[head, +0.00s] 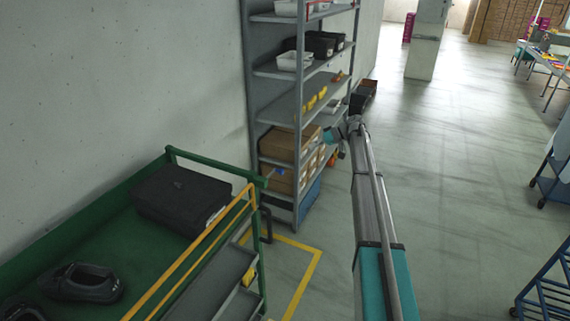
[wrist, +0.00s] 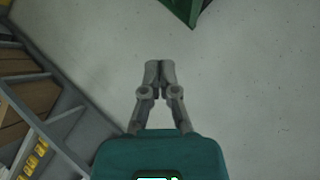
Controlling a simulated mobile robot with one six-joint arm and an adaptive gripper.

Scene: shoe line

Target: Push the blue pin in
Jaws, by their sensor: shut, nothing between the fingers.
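My gripper (wrist: 160,66) is shut and empty in the wrist view, its two fingertips together over a plain grey surface. In the head view my arm reaches away toward the shelf rack, and its fingers are too small to make out. In the wrist view a green corner (wrist: 188,8) shows at the top edge, apart from the fingertips. No blue pin can be made out there.
A grey shelf rack (head: 258,95) holds cardboard boxes (head: 285,145) and bins; it also shows at left in the wrist view (wrist: 62,122). The trolley carries a black box (head: 180,195) and a dark shoe (head: 82,284). Open floor (head: 440,180) lies right of my arm.

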